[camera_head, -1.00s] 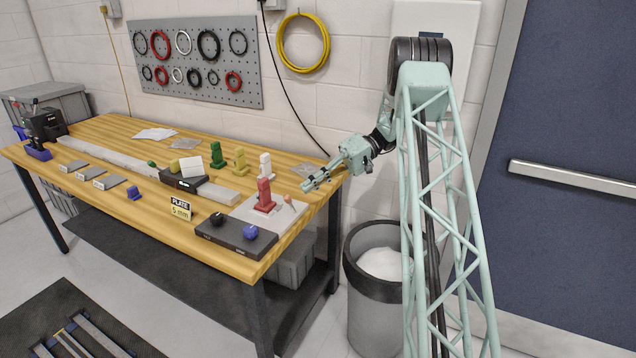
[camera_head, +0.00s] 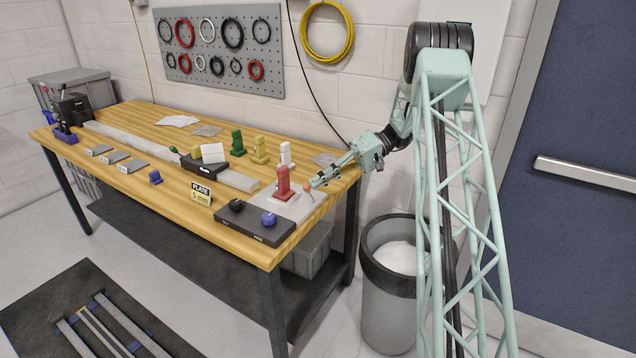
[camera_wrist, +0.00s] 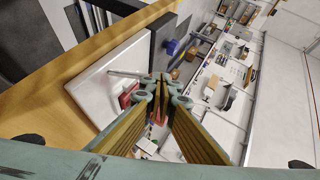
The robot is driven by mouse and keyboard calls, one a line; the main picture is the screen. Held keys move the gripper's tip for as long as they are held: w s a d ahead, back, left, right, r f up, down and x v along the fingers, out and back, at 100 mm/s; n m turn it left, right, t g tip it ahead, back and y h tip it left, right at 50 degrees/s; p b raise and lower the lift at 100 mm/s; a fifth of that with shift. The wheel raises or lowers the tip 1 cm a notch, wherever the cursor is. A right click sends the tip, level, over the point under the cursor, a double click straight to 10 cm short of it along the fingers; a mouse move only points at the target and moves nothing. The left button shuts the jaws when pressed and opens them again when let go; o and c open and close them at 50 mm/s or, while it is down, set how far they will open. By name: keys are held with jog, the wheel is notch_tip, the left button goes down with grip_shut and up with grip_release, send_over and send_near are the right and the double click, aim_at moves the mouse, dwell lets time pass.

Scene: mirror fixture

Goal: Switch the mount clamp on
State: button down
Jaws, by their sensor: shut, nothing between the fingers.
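A small lever with a pinkish tip (camera_head: 307,188) stands on a white plate (camera_head: 300,208) at the bench's right end. A red clamp-like post (camera_head: 283,184) stands on the same plate, just left of the lever. I cannot read which part is the mount clamp's switch. My gripper (camera_head: 317,183) is shut and empty, with its fingertips close to the lever's right side; I cannot tell whether they touch. In the wrist view, the shut fingertips (camera_wrist: 163,88) partly hide the red post (camera_wrist: 127,97), and a thin rod (camera_wrist: 124,73) lies beside them over the white plate (camera_wrist: 92,84).
White (camera_head: 286,155), yellow (camera_head: 260,150) and green (camera_head: 237,143) posts stand behind. A bin (camera_head: 388,290) stands right of the bench.

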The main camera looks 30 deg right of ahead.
jog(key=shift+a, duration=0.1)
jog(key=shift+s+a+f+h+b, duration=0.15)
jog(key=shift+s+a+h+b, duration=0.2)
jog(key=shift+a, duration=0.25)
jog(key=shift+w+d, duration=0.15)
jog(key=shift+d, duration=0.15)
jog(key=shift+w+d, duration=0.15)
jog(key=shift+d, duration=0.15)
jog(key=shift+d+r, duration=0.2)
jog(key=shift+d, duration=0.05)
dwell(0.5)
jog(key=p+v, duration=0.2)
jog(key=v, duration=1.1)
jog(key=shift+d+r+p, duration=0.2)
jog(key=shift+d+p, duration=0.05)
jog(key=shift+p, duration=0.15)
